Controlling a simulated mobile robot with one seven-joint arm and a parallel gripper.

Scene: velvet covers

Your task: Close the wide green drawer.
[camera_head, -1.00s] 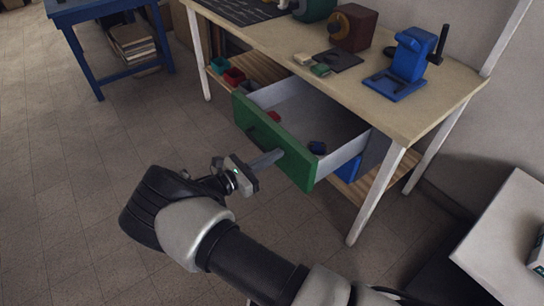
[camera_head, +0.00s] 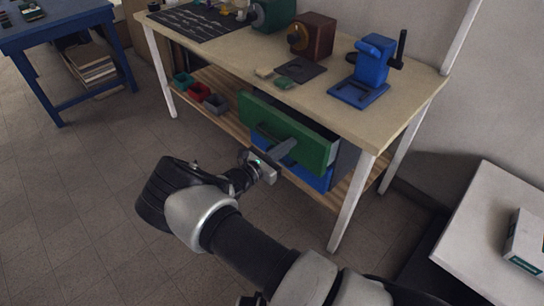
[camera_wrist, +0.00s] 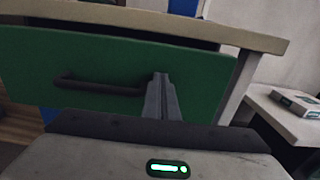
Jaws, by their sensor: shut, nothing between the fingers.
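The wide green drawer (camera_head: 300,138) sits under the workbench top, pushed most of the way in. A narrow dark gap shows above its front in the wrist view, and a thin strip of its side shows in the head view. Its dark bar handle (camera_wrist: 98,85) is left of my fingers. My gripper (camera_head: 287,146) is shut and empty, with its fingertips at the green front, right of the handle. In the wrist view the fingertips (camera_wrist: 160,78) seem to touch the front panel.
A blue drawer (camera_head: 312,176) is below the green one. The workbench (camera_head: 400,120) carries a blue press (camera_head: 370,70) and a brown machine (camera_head: 312,35). Small bins (camera_head: 199,91) stand on the lower shelf. A white table (camera_head: 490,240) is at right.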

